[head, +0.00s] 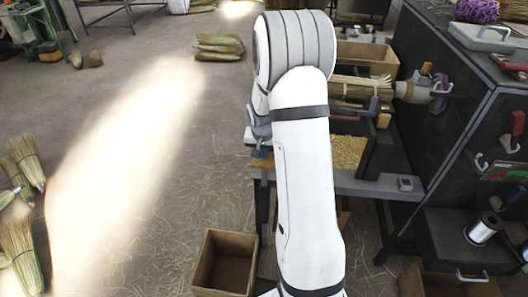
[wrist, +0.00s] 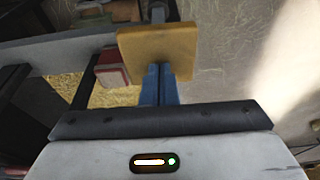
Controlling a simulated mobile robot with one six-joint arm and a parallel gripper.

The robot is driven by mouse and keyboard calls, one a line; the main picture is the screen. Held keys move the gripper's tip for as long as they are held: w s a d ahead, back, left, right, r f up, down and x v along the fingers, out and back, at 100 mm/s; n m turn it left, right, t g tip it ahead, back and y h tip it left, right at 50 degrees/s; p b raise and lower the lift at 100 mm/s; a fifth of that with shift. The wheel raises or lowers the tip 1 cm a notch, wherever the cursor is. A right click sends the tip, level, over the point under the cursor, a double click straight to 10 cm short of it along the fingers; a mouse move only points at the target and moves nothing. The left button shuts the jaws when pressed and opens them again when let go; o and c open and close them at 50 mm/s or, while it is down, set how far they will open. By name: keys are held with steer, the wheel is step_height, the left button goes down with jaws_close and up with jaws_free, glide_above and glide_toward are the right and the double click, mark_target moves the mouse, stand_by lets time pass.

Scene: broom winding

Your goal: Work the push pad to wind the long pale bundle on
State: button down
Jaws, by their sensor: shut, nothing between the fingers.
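The push pad (wrist: 158,45) is a tan, flat block on a dark stem at the top centre of the wrist view. My gripper (wrist: 160,68) is shut and empty, its two blue fingers together and their tips over the pad's lower face. I cannot tell whether they touch it. In the head view, the long pale bundle (head: 350,88) lies across the bench, its left part hidden behind my white arm. Its right end enters a grey holder (head: 412,90). My arm hides most of the gripper in the head view.
A red block (wrist: 112,68) sits left of the pad. A tray of straw bits (head: 348,152) lies below the bundle. An open wooden box (head: 225,262) stands on the floor, and a dark cabinet (head: 455,110) stands at right.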

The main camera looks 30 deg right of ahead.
steer(key=shift+s+f+b, duration=0.1)
steer(key=shift+f+b, duration=3.1)
steer(key=shift+f, duration=0.65)
steer(key=shift+r, duration=0.1)
step_height(320, 180, up, 10)
steer(key=p, duration=0.5)
steer(key=shift+p, duration=0.3)
steer(key=shift+f, duration=0.2)
steer(key=shift+f+b, duration=4.15)
steer(key=shift+f, duration=0.65)
